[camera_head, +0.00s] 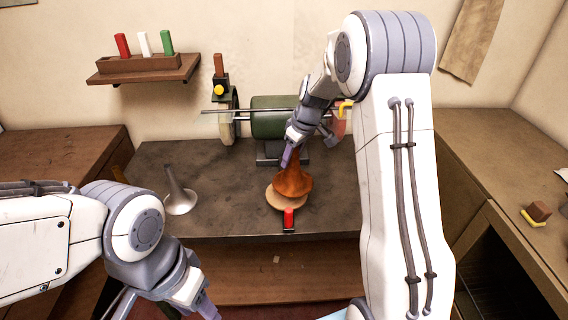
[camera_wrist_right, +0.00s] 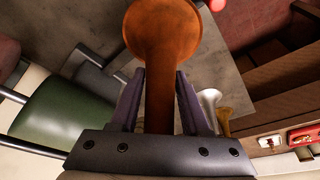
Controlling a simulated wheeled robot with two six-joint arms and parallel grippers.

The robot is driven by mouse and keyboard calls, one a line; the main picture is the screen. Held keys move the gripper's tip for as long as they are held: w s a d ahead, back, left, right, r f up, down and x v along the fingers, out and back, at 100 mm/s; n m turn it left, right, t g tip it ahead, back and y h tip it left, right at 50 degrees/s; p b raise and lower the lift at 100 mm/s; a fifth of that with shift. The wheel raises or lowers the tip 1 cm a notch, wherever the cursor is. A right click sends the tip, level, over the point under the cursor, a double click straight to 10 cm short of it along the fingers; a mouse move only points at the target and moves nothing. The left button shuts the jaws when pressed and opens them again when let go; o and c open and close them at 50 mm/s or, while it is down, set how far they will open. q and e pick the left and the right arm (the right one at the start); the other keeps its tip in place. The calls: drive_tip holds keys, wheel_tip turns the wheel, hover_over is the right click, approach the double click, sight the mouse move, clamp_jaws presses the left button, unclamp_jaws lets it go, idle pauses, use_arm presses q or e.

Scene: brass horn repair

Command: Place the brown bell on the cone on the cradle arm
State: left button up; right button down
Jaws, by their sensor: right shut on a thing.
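The brown bell (camera_head: 292,184) has its wide flare down and its narrow neck up. My right gripper (camera_head: 288,156) is shut on its neck. The flare is over a round tan disc (camera_head: 286,203) on the bench; I cannot tell whether they touch. In the right wrist view the bell (camera_wrist_right: 166,40) lies between both fingers (camera_wrist_right: 160,100), its flare pointing away. I cannot make out the cone or the cradle arm. My left gripper (camera_head: 207,308) is low at the bottom edge, its fingertips partly cut off.
A silver bell (camera_head: 180,199) stands on the bench (camera_head: 232,212) at left. A red-topped piece (camera_head: 289,217) is just in front of the disc. A green motor (camera_head: 272,118) with a grinding wheel stands behind. A shelf (camera_head: 145,72) hangs on the wall.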

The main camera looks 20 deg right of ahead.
drive_tip(key=shift+w+a+f, duration=0.3)
drive_tip(key=shift+w+a, duration=0.2)
drive_tip(key=shift+w+a+f+p, duration=0.3)
drive_tip(key=shift+w+f+p, duration=0.1)
drive_tip(key=shift+f, duration=0.1)
wheel_tip(320, 180, down, 3)
drive_tip(key=shift+s+f+p, duration=0.1)
drive_tip(key=shift+f+p, duration=0.05)
drive_tip(key=shift+p, duration=0.6)
drive_tip(key=shift+f, duration=0.2)
drive_tip(key=shift+f, duration=0.1)
drive_tip(key=shift+f, duration=0.15)
drive_tip(key=shift+c, duration=2)
unclamp_jaws()
